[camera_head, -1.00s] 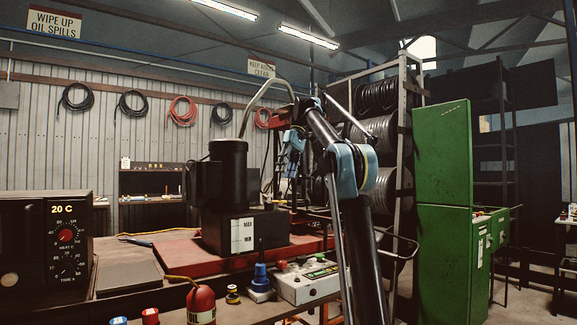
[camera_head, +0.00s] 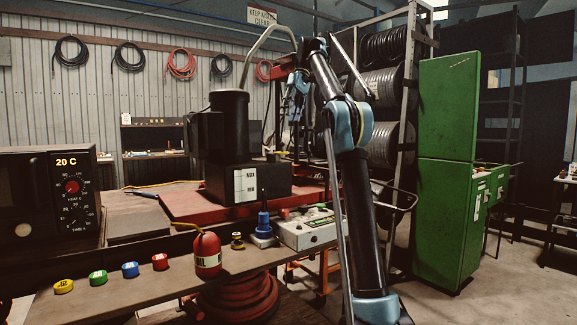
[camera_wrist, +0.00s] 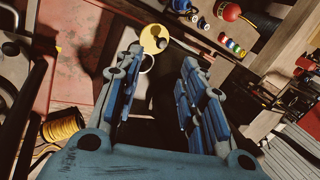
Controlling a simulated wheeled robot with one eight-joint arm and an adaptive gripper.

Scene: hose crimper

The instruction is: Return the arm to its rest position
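My arm rises from the lower middle of the head view, bends at a blue joint and reaches back beside the black crimper pump (camera_head: 231,130). My gripper (camera_wrist: 162,60) shows in the wrist view with its two blue-padded fingers apart. I see nothing held between them. A yellow round part (camera_wrist: 153,38) with a dark knob lies beyond the fingertips, apart from them. In the head view the gripper is small and partly hidden behind the arm, near the hose rack.
A red base plate (camera_head: 192,207) carries the pump. A control box (camera_head: 307,229), a red bottle (camera_head: 207,255) and several coloured caps sit along the bench front. A green cabinet (camera_head: 447,105) stands right of the arm. Open floor (camera_head: 510,285) lies at the lower right.

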